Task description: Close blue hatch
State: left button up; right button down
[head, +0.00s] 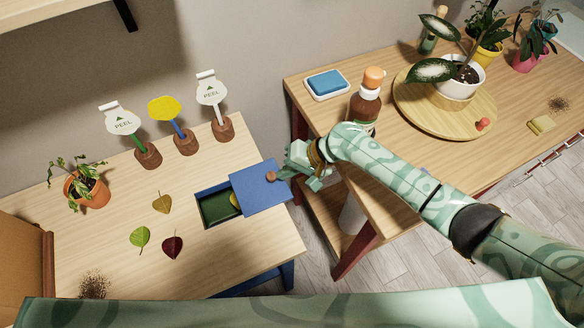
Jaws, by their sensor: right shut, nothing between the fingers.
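The blue hatch (262,188) is a flat sliding panel with a round brown knob (271,177) near its right side. It sits shifted right over a blue-rimmed opening in the left table. The left part of the opening (216,207) is uncovered and shows a dark green inside with something yellow partly under the hatch. My right gripper (288,172) is shut and empty at the hatch's right edge, close to the knob. I cannot tell whether it touches the knob. My left gripper is not in view.
Several loose leaves (140,239) lie left of the opening. Wooden-based signs (186,144) and a drooping potted plant (87,190) stand behind. Dark soil (94,284) is spilled at front left. The right table holds a brown bottle (366,101), a blue sponge (326,83) and a round wooden tray (416,112).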

aim_at(245, 199)
jog(key=s+a+p, duration=0.1)
jog(key=a, duration=0.2)
jog(key=s+a+p, duration=0.1)
jog(key=s+a, duration=0.1)
jog(key=a, duration=0.2)
jog(key=s+a, duration=0.1)
jog(key=a, duration=0.2)
jog(key=shift+s+a+p, duration=0.15)
jog(key=shift+p, duration=0.25)
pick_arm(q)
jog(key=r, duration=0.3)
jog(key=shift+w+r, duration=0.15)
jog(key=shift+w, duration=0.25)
pick_arm(e)
jog(key=shift+s+a, duration=0.2)
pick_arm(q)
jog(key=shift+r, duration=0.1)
